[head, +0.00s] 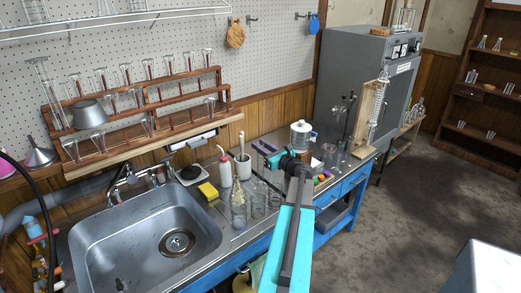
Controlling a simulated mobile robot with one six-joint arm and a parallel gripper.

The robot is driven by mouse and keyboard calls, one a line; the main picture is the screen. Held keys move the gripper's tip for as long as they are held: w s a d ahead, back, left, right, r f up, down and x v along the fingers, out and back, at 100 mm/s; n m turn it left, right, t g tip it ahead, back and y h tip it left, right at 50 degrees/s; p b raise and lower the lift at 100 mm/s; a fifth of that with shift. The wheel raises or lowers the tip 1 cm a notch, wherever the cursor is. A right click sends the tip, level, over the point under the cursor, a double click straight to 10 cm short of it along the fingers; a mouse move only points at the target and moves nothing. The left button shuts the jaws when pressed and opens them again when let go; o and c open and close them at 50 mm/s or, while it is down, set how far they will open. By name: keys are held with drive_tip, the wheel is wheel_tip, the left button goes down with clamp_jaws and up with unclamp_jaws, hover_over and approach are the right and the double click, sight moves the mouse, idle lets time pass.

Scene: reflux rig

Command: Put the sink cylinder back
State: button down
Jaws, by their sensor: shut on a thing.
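My gripper (266,155) is over the bench to the right of the sink, with my arm reaching up from the bottom of the picture. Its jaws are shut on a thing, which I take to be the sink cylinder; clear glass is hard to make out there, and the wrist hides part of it. The metal sink (146,240) is at the lower left. Clear glass vessels (259,205) stand on the bench just below my gripper; I cannot tell which of this glass is held.
A glass flask (239,212), a white wash bottle (224,168), a white pot with rods (243,167) and a yellow sponge (208,191) crowd the bench by the sink. A wooden rack (150,121) of glassware is behind. A grey cabinet (352,80) stands at the back right.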

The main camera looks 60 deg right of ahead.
drive_tip(key=shift+f, duration=0.9)
drive_tip(key=c, duration=1.5)
unclamp_jaws()
drive_tip(key=shift+o, duration=0.2)
drive_tip(key=b+v, duration=0.2)
drive_tip(key=v, duration=1)
